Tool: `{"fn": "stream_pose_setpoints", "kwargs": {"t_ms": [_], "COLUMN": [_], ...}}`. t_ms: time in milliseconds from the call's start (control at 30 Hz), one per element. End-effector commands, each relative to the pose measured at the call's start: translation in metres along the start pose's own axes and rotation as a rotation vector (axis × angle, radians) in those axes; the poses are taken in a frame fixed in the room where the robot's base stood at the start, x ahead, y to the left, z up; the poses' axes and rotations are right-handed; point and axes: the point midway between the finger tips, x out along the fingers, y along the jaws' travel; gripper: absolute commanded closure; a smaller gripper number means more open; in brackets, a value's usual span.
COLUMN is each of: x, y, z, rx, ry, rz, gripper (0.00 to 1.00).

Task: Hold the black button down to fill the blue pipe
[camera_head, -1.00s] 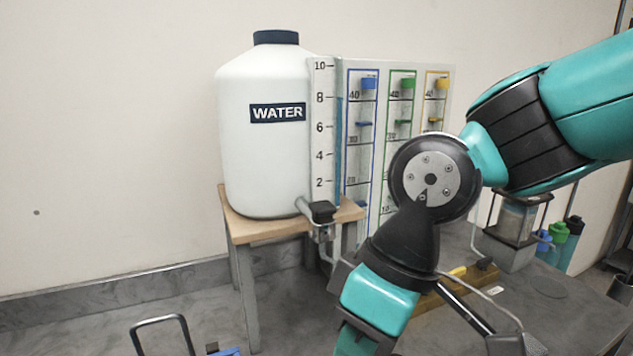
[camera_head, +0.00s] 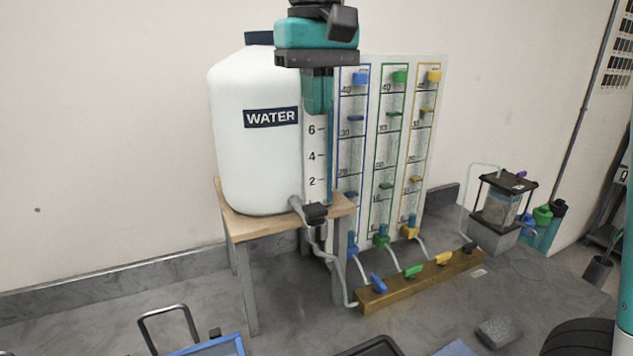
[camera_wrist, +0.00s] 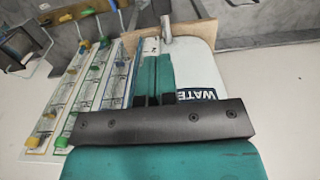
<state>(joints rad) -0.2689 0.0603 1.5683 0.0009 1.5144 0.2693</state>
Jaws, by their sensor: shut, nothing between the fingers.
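The white WATER tank (camera_head: 250,165) stands on a wooden stand, with a black block like a button (camera_head: 315,212) on its outlet. The blue pipe (camera_head: 352,140) is the blue-outlined column right of the tank's scale. A blue lever (camera_head: 378,283) sits on a wooden bar below it. My gripper (camera_head: 318,112) points down in front of the tank's scale, well above the black block. Its teal fingers are together and empty. The wrist view shows my gripper (camera_wrist: 153,62) over the upside-down tank (camera_wrist: 200,60). The black block cannot be made out there.
Green (camera_head: 388,140) and yellow (camera_head: 418,140) columns stand beside the blue one. The wooden bar (camera_head: 425,280) also carries green, yellow and black levers. A lantern-like clear container (camera_head: 497,205) stands at right.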

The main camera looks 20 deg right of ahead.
Motion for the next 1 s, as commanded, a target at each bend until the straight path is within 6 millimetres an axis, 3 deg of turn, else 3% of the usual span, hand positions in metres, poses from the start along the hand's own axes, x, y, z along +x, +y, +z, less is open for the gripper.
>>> {"fn": "stream_pose_setpoints", "kwargs": {"t_ms": [300,467,1000], "x": [0.001,0.014,0.118], "y": [0.0,0.0,0.0], "z": [0.0,0.0,0.001], "rx": [0.0,-0.001,-0.001], "ry": [0.0,-0.002,-0.004], "rz": [0.0,0.0,0.001], "gripper": [1.0,1.0,1.0]}}
